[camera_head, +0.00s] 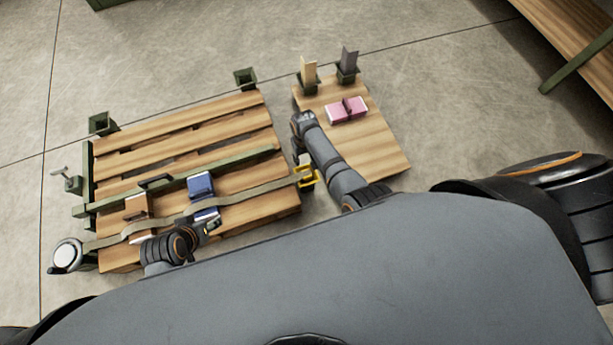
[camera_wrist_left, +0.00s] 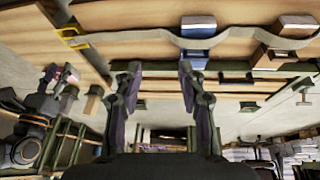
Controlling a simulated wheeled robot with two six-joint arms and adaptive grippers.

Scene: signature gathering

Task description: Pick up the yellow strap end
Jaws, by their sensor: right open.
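The yellow strap end (camera_head: 308,177) is a hook-like frame at the right end of a tan strap (camera_head: 255,190), by the right edge of the slatted wooden platform. It also shows at upper left in the left wrist view (camera_wrist_left: 72,37). My right gripper (camera_head: 301,160) is open, just above the yellow end in the picture and partly hidden by its own arm; I cannot tell whether they touch. My left gripper (camera_head: 211,228) is near the platform's front edge. Its two fingers stand apart and empty in the left wrist view (camera_wrist_left: 159,80).
The strap crosses a blue book (camera_head: 201,186) and a brown book (camera_head: 137,206) on the slatted platform (camera_head: 190,125). A green bar (camera_head: 235,161) lies behind. A smaller board (camera_head: 378,145) at right bears a pink book (camera_head: 346,110) and two upright holders. A round white-topped thing (camera_head: 67,255) stands at left.

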